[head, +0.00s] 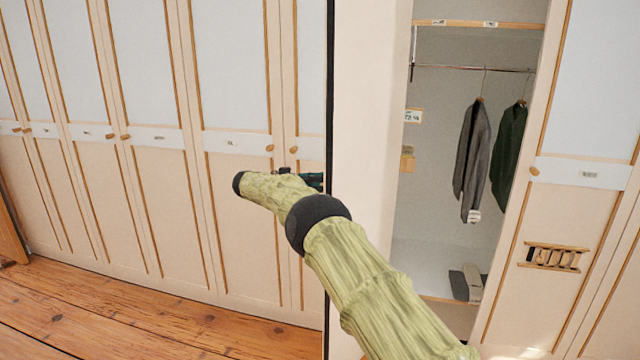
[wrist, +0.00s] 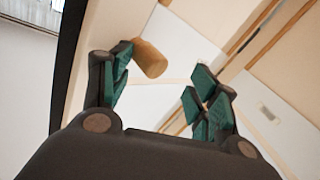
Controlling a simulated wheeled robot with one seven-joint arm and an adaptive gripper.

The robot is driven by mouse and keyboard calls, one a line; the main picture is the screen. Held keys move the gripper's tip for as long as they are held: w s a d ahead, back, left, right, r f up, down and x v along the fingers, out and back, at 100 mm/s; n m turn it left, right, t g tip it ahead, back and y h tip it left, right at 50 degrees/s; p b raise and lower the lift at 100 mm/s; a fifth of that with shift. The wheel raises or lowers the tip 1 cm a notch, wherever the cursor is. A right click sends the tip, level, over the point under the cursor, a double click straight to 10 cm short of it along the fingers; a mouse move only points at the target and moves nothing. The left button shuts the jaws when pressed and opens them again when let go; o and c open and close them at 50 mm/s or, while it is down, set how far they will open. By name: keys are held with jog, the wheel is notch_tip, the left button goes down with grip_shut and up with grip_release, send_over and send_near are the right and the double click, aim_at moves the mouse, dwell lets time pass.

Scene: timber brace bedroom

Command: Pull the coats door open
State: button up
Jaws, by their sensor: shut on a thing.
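The wardrobe door (head: 311,70) stands swung out from an open compartment (head: 440,140), where a grey jacket (head: 472,150) and a dark green one (head: 508,150) hang on a rail. Labels are too small to read. My gripper (head: 308,180) is at the front of this door near its dark free edge, partly hidden by my arm. In the wrist view, a round wooden knob (wrist: 150,58) lies between the fingers of my gripper (wrist: 163,65), against the left one. The fingers are closed on the knob, though a gap shows at the right finger.
A row of shut wardrobe doors (head: 150,200) with wooden knobs runs to the left. Another shut door (head: 580,190) is on the right. The plank floor (head: 120,320) is clear at lower left. A grey object (head: 466,283) lies at the compartment's bottom.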

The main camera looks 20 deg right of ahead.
jog(key=shift+d+f, duration=0.2)
jog(key=shift+f, duration=0.05)
notch_tip(320, 180, up, 10)
jog(key=shift+a+r, duration=0.2)
jog(key=shift+r, duration=0.05)
dwell(0.4)
